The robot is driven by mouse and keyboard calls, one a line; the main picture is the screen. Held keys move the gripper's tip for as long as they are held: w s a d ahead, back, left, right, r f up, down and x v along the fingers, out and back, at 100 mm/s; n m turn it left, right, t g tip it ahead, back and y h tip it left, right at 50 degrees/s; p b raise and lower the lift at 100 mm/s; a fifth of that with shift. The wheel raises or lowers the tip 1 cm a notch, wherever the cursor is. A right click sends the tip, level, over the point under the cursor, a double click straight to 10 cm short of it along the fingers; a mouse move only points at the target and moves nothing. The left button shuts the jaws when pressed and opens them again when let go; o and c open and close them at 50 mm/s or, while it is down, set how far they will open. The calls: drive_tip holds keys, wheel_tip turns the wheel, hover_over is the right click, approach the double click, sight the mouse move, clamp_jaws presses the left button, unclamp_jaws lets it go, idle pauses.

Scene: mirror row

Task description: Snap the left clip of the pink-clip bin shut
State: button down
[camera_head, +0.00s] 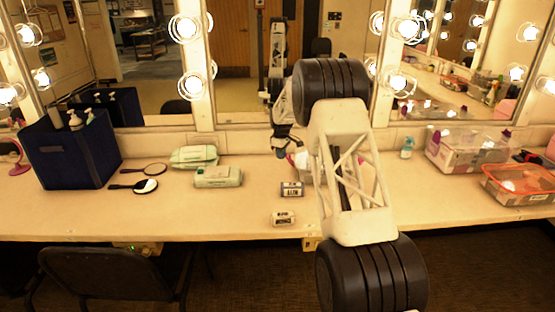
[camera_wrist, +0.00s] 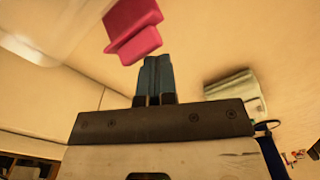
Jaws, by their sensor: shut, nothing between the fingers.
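The pink clip (camera_wrist: 132,28) shows large at the top of the wrist view, tilted outward from the pale translucent bin (camera_wrist: 35,32) at upper left. In the head view that bin (camera_head: 302,161) is mostly hidden behind my arm. My gripper (camera_wrist: 157,60) is shut and empty, with its dark fingertips just below the clip's lower edge; I cannot tell whether they touch it. In the head view my gripper (camera_head: 284,152) hangs above the counter at the bin's left side.
Two small labelled boxes (camera_head: 291,188) (camera_head: 283,218) lie in front. Wipe packs (camera_head: 218,177), hand mirrors (camera_head: 146,186) and a dark blue box (camera_head: 70,154) stand left. A purple-clip bin (camera_head: 466,152), blue bottle (camera_head: 407,148) and orange-rimmed bin (camera_head: 520,184) are right. Mirrors stand behind.

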drive_tip(key=shift+s+d+r, duration=0.1)
drive_tip(key=shift+d+r, duration=0.05)
drive_tip(key=shift+d, duration=0.6)
drive_tip(key=shift+d+r, duration=0.15)
drive_tip(key=shift+d, duration=0.55)
drive_tip(key=shift+r, duration=0.15)
drive_tip(key=shift+a+r, duration=0.2)
drive_tip(key=shift+r, duration=0.7)
drive_tip(key=shift+a+r, duration=0.15)
drive_tip(key=shift+r, duration=0.8)
drive_tip(key=shift+a+r, duration=0.2)
drive_tip(key=shift+r, duration=0.7)
